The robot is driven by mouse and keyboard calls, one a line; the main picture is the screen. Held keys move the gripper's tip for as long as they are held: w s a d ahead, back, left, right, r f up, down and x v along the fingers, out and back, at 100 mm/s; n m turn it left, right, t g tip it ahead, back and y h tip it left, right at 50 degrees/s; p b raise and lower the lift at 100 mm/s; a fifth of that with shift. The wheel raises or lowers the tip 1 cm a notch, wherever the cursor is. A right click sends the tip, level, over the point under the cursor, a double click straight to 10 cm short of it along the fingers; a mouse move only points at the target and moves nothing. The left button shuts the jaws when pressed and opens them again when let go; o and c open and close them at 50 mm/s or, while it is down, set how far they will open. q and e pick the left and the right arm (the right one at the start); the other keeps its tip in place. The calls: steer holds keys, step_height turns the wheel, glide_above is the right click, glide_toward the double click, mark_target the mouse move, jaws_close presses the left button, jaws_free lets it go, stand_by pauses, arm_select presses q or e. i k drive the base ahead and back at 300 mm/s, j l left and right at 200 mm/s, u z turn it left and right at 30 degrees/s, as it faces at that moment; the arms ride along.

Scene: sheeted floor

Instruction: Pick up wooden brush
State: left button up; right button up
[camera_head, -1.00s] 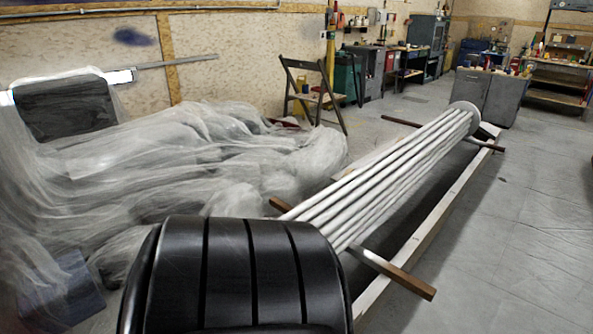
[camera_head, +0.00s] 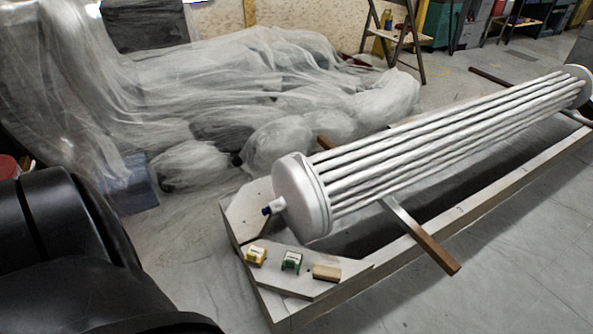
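A small tan wooden block, which looks like the wooden brush (camera_head: 326,272), lies on the pale board (camera_head: 305,284) at the near end of the low frame. A small green item (camera_head: 291,261) and a small yellow item (camera_head: 256,255) sit to its left on the same board. Fine detail of the brush, such as bristles, is too small to tell. Neither of my grippers shows. A black part at the left edge looks like my own body.
A bundle of long pale tubes with a round end plate (camera_head: 301,196) lies across the low wooden frame (camera_head: 440,222). A wooden bar (camera_head: 432,249) sticks out towards the front. Plastic sheeting (camera_head: 230,75) covers bulky things behind. Grey floor (camera_head: 520,270) is open at right.

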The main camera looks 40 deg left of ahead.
mark_target(325, 273)
steer(key=i+l+u, duration=0.1)
steer(key=u, duration=0.35)
steer(key=i+l+u, duration=0.15)
steer(key=u, duration=0.25)
steer(key=i+l+u, duration=0.1)
steer(key=u, duration=0.35)
steer(key=l+u, duration=0.3)
steer(key=u, duration=0.15)
